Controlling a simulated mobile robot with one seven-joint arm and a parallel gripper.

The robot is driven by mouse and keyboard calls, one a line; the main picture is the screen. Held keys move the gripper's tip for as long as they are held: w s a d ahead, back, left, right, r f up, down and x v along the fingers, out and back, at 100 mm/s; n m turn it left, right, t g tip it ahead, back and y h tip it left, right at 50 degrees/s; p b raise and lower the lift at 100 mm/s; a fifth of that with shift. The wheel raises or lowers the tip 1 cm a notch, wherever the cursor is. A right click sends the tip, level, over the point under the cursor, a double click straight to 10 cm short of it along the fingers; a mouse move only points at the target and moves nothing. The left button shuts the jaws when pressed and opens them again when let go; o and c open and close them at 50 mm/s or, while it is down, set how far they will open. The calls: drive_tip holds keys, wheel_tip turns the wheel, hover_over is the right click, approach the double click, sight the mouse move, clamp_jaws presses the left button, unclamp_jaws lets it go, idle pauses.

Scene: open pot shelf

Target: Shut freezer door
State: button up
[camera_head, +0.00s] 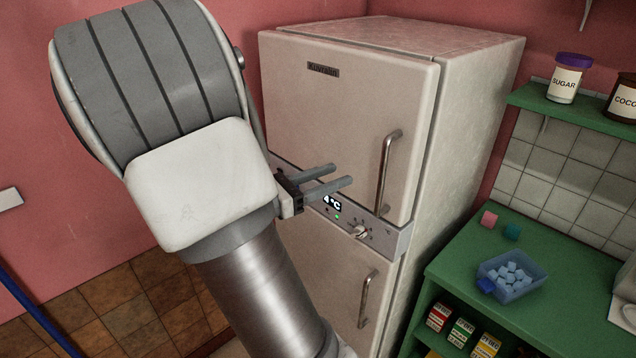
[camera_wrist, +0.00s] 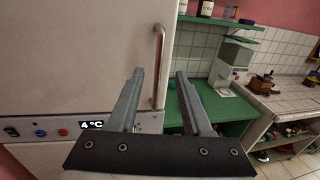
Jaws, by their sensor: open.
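A cream fridge-freezer stands against the pink wall. Its upper door (camera_head: 340,110) has a vertical metal handle (camera_head: 387,172) near the right edge, and its lower door (camera_head: 345,290) has a smaller handle (camera_head: 366,298). Both doors look flush with the body, though a small gap would be hard to see. No label tells which is the freezer door. My gripper (camera_head: 341,175) is open and empty in front of the upper door, left of its handle in the head view. In the wrist view the upper handle (camera_wrist: 159,65) appears between my fingers, beyond them; I see no contact.
A control strip (camera_head: 380,231) reading 4 °C runs between the doors. To the right stand a green counter (camera_head: 560,305) with a blue tub (camera_head: 512,279) and a green shelf (camera_head: 590,112) with jars. A white dispenser (camera_wrist: 232,62) and tiled counter show in the wrist view.

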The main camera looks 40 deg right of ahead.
drive_tip(key=shift+w+a, duration=0.15)
drive_tip(key=shift+a, duration=0.6)
drive_tip(key=shift+w+a, duration=0.1)
drive_tip(key=shift+a, duration=0.6)
